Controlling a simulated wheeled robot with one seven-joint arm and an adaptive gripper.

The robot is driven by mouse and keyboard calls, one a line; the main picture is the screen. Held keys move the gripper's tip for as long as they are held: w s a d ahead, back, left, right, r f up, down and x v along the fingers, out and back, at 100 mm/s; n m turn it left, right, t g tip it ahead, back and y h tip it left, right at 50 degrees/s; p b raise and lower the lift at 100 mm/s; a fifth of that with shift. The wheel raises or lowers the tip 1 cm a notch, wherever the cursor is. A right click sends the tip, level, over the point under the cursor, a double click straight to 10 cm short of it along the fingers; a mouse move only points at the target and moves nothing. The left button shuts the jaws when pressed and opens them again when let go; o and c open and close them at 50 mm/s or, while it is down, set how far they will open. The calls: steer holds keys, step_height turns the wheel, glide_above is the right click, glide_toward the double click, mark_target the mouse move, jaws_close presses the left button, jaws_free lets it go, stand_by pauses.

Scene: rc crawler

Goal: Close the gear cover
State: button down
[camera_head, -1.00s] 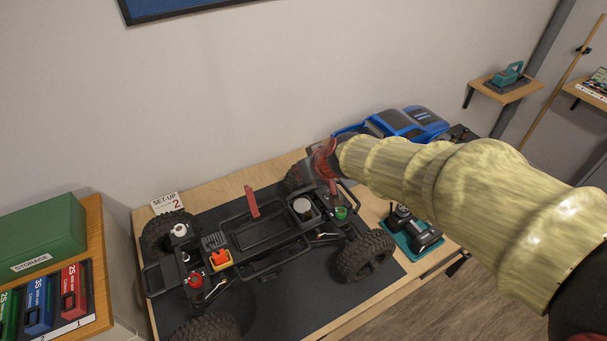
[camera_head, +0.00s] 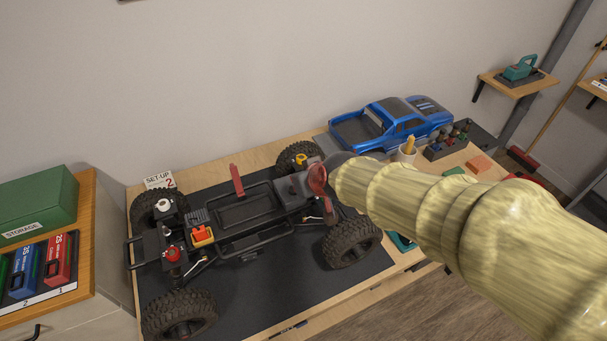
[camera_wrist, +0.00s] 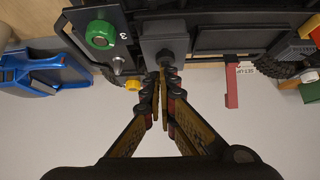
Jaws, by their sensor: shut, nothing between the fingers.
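The gear cover (camera_head: 289,188) is a grey box-like lid on the black crawler chassis, at the chassis's right end in the head view. In the wrist view the gear cover (camera_wrist: 164,38) shows as a grey block at top centre. It lies over the gear housing, and no gear shows. Whether it is fully seated I cannot tell. My gripper (camera_wrist: 164,72) is shut and empty, with its fingertips at the cover's near edge, touching or nearly so. In the head view my gripper (camera_head: 308,183) is partly hidden by my wrist and stands at the cover's right side.
A red upright lever (camera_head: 237,181) stands on the chassis left of the cover; it also shows in the wrist view (camera_wrist: 231,86). Tyres (camera_head: 352,242) flank the chassis. A blue truck body (camera_head: 390,122) lies behind.

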steer(key=shift+s+d+f+b, duration=0.15)
steer(key=shift+s+f+b, duration=0.2)
steer(key=shift+f+b, duration=0.3)
steer(key=shift+s+d+f+b, duration=0.1)
steer(key=shift+s+f+b, duration=0.2)
steer(key=shift+f+b, duration=0.3)
steer(key=shift+f, duration=0.1)
